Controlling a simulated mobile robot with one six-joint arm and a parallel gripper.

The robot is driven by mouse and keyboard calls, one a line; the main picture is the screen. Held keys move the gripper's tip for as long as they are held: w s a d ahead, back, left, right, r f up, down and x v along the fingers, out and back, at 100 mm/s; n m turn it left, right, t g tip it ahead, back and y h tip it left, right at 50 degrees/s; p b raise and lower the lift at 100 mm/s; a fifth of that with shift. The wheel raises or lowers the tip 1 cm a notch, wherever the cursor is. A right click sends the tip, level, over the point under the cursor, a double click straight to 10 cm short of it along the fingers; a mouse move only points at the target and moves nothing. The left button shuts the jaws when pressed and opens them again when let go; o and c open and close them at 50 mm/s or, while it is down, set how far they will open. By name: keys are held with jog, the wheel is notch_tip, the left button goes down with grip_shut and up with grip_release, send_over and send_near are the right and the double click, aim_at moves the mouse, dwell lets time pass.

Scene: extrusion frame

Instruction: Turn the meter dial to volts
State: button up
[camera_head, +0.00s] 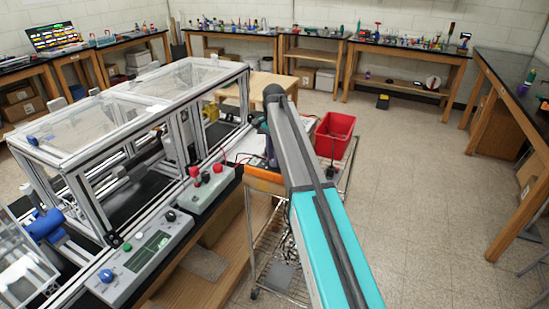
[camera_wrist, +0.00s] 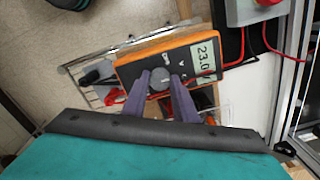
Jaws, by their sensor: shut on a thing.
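The meter (camera_wrist: 133,72) is an orange-edged, dark-faced multimeter, tilted in the wrist view. Its pale display (camera_wrist: 204,57) shows digits that look like 23.0, with the end hard to read. The round grey dial (camera_wrist: 159,79) is at the middle of the face. My gripper (camera_wrist: 161,77) has its two purple fingers on either side of the dial, shut on it. A "V" mark shows beside the dial, but I cannot tell where the dial points. In the head view the meter's orange edge (camera_head: 262,179) shows beside my arm, which hides much of the meter.
Red and black leads (camera_wrist: 242,50) run from the meter. A framed machine (camera_head: 100,135) is on the left. A red bin (camera_head: 334,134) sits on a wire rack to the right. The floor further right is clear.

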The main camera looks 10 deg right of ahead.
jog(key=shift+d, duration=0.1)
jog(key=o, duration=1.1)
jog(key=shift+r, duration=0.15)
notch_tip(320, 180, up, 14)
jog(key=b, duration=0.3)
jog(key=shift+f+b, duration=0.25)
jog(key=shift+b, duration=0.05)
